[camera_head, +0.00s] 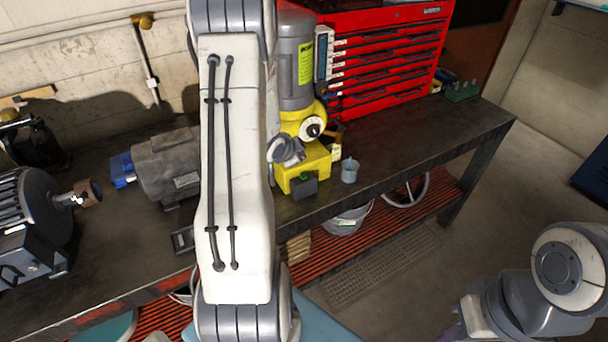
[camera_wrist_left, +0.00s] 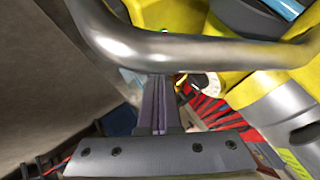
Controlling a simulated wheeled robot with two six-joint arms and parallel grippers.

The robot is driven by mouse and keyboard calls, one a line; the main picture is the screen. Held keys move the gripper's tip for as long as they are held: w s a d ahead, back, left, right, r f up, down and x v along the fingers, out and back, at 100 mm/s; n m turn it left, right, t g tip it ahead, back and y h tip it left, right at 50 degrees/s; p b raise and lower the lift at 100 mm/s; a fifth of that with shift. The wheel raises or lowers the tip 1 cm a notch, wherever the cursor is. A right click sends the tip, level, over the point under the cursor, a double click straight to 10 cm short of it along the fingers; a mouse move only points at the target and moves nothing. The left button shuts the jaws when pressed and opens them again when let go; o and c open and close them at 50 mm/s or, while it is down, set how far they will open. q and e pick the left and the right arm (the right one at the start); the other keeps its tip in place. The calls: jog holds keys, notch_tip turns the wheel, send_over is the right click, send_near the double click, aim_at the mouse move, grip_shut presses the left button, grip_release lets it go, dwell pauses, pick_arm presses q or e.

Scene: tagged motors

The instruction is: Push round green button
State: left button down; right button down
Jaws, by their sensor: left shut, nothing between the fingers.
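A yellow machine (camera_head: 312,162) with a grey motor on top stands on the dark workbench. A dark box on its front carries a small green button (camera_head: 304,177), seen small in the head view. My left gripper (camera_head: 290,150) is partly hidden behind my white arm, close to the machine, above and left of the button. Its fingers (camera_wrist_left: 160,105) are together and empty in the wrist view. I cannot tell whether it touches anything. My right gripper is out of view.
A grey cup (camera_head: 349,170) stands right of the machine. A red tool chest (camera_head: 385,60) is behind it. A grey motor (camera_head: 168,165) and a larger machine (camera_head: 30,230) stand at left. The bench top (camera_head: 420,140) at right is mostly clear. A smooth grey bar (camera_wrist_left: 190,52) crosses the wrist view.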

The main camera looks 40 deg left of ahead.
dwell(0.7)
pick_arm(q)
jog(key=s+d+r+g+h+b, duration=0.1)
jog(key=s+d+r+g, duration=0.1)
jog(key=d, duration=1.1)
jog(key=s+d+r+g+h+b, duration=0.1)
jog(key=s+d+r+g+b, duration=0.15)
jog(key=d, duration=1.05)
jog(key=s+d+g, duration=0.1)
jog(key=s+d, duration=0.3)
jog(key=s, duration=0.3)
jog(key=s+d+r+g, duration=0.1)
jog(key=s+d+g, duration=0.1)
jog(key=s+d, duration=0.2)
jog(key=s+d+r+g+h, duration=0.1)
jog(key=s+d, duration=0.3)
jog(key=s, duration=0.7)
jog(key=shift+r+m+b, duration=0.15)
jog(key=shift+m+b, duration=0.25)
jog(key=shift+d+g, duration=0.1)
jog(key=shift+g, duration=0.15)
